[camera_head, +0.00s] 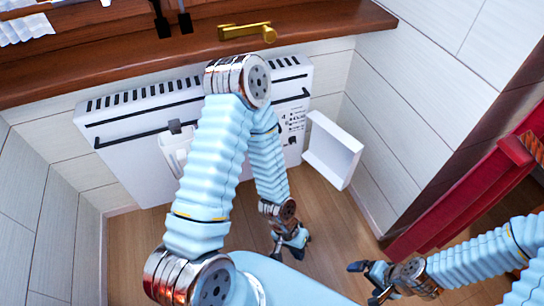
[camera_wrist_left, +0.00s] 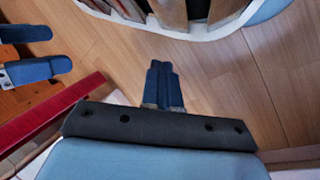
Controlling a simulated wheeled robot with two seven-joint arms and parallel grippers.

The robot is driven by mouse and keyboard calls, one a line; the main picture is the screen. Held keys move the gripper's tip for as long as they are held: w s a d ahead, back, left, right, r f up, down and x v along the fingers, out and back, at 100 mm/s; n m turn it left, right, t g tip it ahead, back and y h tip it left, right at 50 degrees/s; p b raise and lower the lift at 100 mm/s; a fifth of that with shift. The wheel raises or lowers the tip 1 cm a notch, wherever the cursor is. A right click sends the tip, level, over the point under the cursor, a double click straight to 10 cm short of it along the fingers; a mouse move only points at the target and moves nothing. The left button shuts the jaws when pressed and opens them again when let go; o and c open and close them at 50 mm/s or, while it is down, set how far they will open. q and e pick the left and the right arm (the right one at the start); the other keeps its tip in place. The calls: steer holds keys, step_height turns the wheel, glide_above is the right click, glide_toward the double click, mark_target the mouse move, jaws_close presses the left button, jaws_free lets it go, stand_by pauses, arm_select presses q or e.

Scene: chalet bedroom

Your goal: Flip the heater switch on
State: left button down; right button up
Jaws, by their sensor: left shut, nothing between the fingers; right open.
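The white heater (camera_head: 130,128) hangs on the wall under a wooden sill in the head view. My left arm crosses in front of its middle and hides part of it. A panel of small dark marks (camera_head: 293,122) shows at its right end; I cannot make out the switch or its position. My left gripper (camera_head: 290,250) points down over the floor, below and apart from the heater. Its blue fingers are shut and empty in the left wrist view (camera_wrist_left: 162,85). My right gripper (camera_head: 366,282) is open and empty at lower right, also in the left wrist view (camera_wrist_left: 35,52).
A white open-fronted box (camera_head: 333,150) stands out right of the heater, near the controls. The wooden sill (camera_head: 330,22) juts out above, with a brass handle (camera_head: 247,32) over it. A red frame (camera_head: 450,195) stands at right. Wooden floor (camera_head: 330,215) is clear between.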

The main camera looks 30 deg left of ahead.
arm_select(q)
steer(key=s+a+f+m+g+y+b, duration=0.45)
steer(key=s+a+g+y, duration=0.2)
steer(key=s, duration=0.25)
steer(key=w+a+t+y+b, duration=0.2)
steer(key=w+a+t+y, duration=0.15)
steer(key=a+y, duration=0.45)
steer(key=w+a+r+m+t+y+b, duration=0.2)
steer(key=w+a+t+y, duration=0.25)
steer(key=w, duration=0.45)
steer(key=w+d+r+t, duration=0.3)
steer(key=w+t, duration=0.2)
steer(key=t, duration=0.1)
steer(key=w+d+r+m+t+b, duration=0.1)
steer(key=w+d+r+t, duration=0.1)
steer(key=w+t, duration=0.4)
steer(key=shift+w+d+r+t, duration=0.15)
steer(key=shift+d+r+t, duration=0.25)
steer(key=shift+d, duration=0.5)
steer(key=shift+m, duration=0.25)
